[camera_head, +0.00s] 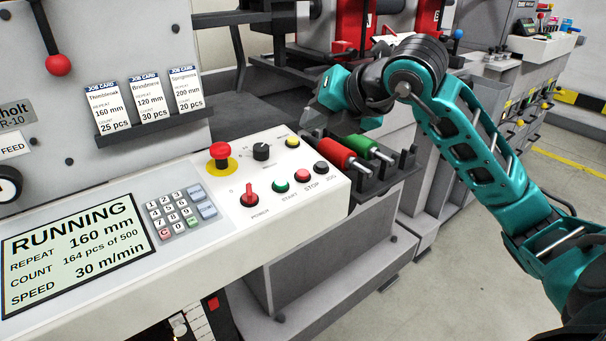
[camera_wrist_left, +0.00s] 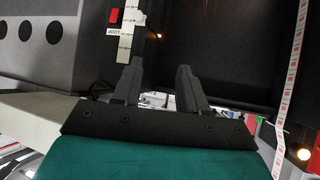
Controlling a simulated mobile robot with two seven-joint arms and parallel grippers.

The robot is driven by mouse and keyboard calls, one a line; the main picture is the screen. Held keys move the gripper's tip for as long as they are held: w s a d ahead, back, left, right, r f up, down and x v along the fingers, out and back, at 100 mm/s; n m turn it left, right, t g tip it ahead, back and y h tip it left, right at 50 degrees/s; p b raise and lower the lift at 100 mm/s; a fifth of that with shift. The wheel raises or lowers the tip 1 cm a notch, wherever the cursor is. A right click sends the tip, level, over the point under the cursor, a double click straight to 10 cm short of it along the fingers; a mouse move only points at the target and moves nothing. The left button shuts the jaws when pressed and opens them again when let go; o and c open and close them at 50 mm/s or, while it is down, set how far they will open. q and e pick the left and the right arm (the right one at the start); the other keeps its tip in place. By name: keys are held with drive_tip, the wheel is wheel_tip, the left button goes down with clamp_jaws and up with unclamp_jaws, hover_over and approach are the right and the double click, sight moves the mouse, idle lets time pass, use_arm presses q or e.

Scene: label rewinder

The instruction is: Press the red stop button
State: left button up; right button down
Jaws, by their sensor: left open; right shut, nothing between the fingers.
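The red stop button (camera_head: 302,174), labelled STOP, is a small round button on the white sloped panel. It sits between the green START button (camera_head: 280,187) and the black JOG button (camera_head: 321,168). A larger red mushroom button (camera_head: 220,152) on a yellow disc stands farther left. My right gripper (camera_head: 316,118) is above and behind the panel's right end, apart from the stop button. It is shut, with nothing seen in it, and its fingertips are hard to make out. My left gripper (camera_wrist_left: 159,70) is open and empty in the left wrist view, and outside the head view.
A red power knob (camera_head: 249,192), black dial (camera_head: 261,151) and yellow button (camera_head: 292,142) share the panel. Red and green rollers (camera_head: 342,157) lie in a dark rack just right of it. The display (camera_head: 75,243) reads RUNNING. A label strip (camera_wrist_left: 291,80) hangs near my left gripper.

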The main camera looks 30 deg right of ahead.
sight(303, 174)
drive_tip(key=f+b, duration=0.1)
drive_tip(key=f, duration=0.1)
drive_tip(key=f+b, duration=0.2)
drive_tip(key=w+f+b, duration=0.1)
drive_tip(key=f, duration=0.2)
drive_tip(key=shift+a+f+b, duration=0.1)
drive_tip(key=shift+b, duration=0.3)
drive_tip(key=shift+w+f, duration=0.1)
drive_tip(key=shift+f, duration=0.15)
idle(0.3)
idle(1.0)
drive_tip(key=shift+f+b, duration=0.35)
drive_tip(key=shift+b, duration=0.3)
